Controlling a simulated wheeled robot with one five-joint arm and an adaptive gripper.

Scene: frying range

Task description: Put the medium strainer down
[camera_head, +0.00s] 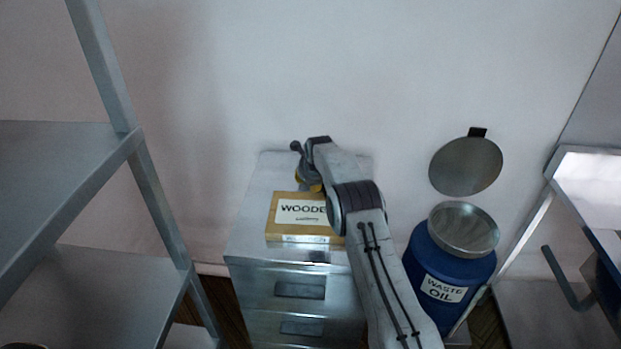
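My arm reaches over a steel drawer cabinet (245,240). My gripper (308,178) is at the cabinet's back, mostly hidden behind my own wrist, so its fingers and anything between them do not show clearly. A small yellow patch shows just below it. I cannot make out a medium strainer for certain. A round grey disc (466,167) with a black tab stands against the wall at the right. Another round grey surface (463,230) covers the top of a blue waste oil drum (436,265). I cannot tell whether either is a strainer.
A yellow box labelled "WOODE…" (285,229) lies on the cabinet top, partly behind my arm. A steel shelf rack (150,185) stands at the left. A steel table (590,175) stands at the right. The cabinet's left top strip is clear.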

